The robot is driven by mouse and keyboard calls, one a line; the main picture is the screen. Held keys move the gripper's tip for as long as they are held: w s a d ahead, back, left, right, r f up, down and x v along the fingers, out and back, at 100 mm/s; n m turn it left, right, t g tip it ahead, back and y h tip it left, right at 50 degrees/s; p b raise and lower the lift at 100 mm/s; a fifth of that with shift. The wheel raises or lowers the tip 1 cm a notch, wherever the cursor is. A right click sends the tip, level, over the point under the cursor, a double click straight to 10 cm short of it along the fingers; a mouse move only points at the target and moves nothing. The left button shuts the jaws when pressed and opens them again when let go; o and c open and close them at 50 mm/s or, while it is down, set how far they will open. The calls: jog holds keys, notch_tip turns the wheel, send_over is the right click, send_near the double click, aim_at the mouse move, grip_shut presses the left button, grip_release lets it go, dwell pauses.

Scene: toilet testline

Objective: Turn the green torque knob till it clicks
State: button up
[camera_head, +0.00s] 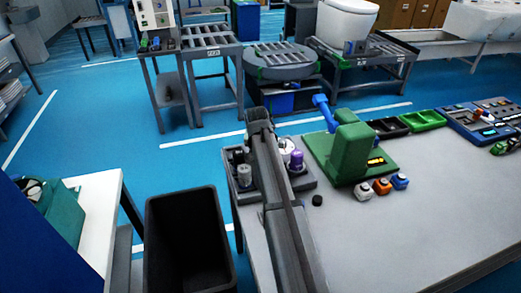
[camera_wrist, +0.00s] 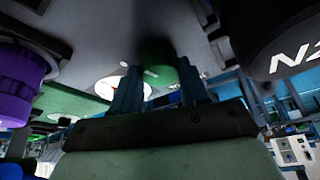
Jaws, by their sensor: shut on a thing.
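The green torque knob (camera_wrist: 158,58) shows in the wrist view between the two fingers of my gripper (camera_wrist: 157,80). The fingers are shut on it, one on each side. A white round dial (camera_wrist: 108,89) lies just behind the left finger. In the head view my arm lies across the grey fixture plate (camera_head: 306,183) and hides the green knob and the fingertips. I cannot tell the knob's turn angle.
A purple knob (camera_wrist: 18,85) is left of my gripper and a black part marked N2 (camera_wrist: 285,35) is close on the right. A green block with a blue lever (camera_head: 350,150) stands right of the plate. A black bin (camera_head: 188,240) stands left of the table.

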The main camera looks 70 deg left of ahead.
jog(key=o, duration=1)
jog(key=shift+o, duration=0.2)
jog(key=v, duration=1.3)
jog(key=shift+r, duration=0.45)
